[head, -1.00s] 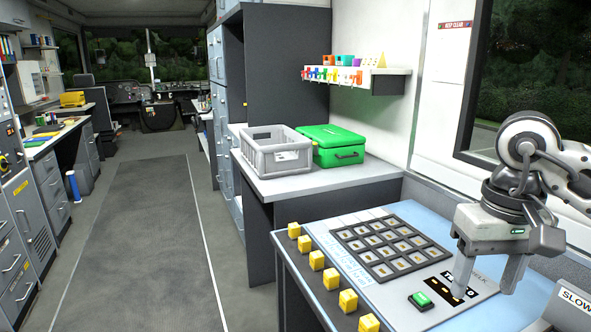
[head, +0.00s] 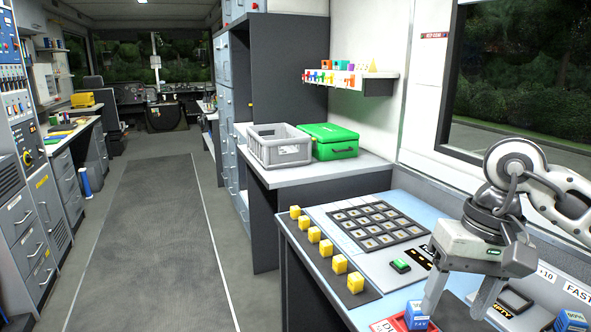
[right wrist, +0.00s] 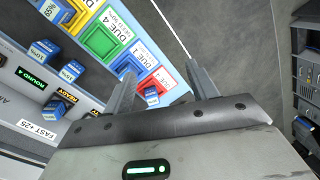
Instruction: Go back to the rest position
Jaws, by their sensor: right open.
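My right gripper (head: 452,305) is at the lower right of the head view, above the right end of the light blue panel desk (head: 322,222). Its two fingers are spread apart with nothing between them. In the right wrist view the fingers (right wrist: 163,85) are also apart, with the coloured squares of the panel and the grey floor beyond them. A blue block (head: 416,315) stands near the left finger in the head view. My left gripper is in neither view.
The keypad (head: 366,228), green button (head: 401,265) and a row of yellow cubes (head: 340,263) are on the desk. A grey crate (head: 279,147) and green case (head: 330,141) stand on the counter behind. The aisle floor (head: 150,245) at left is clear.

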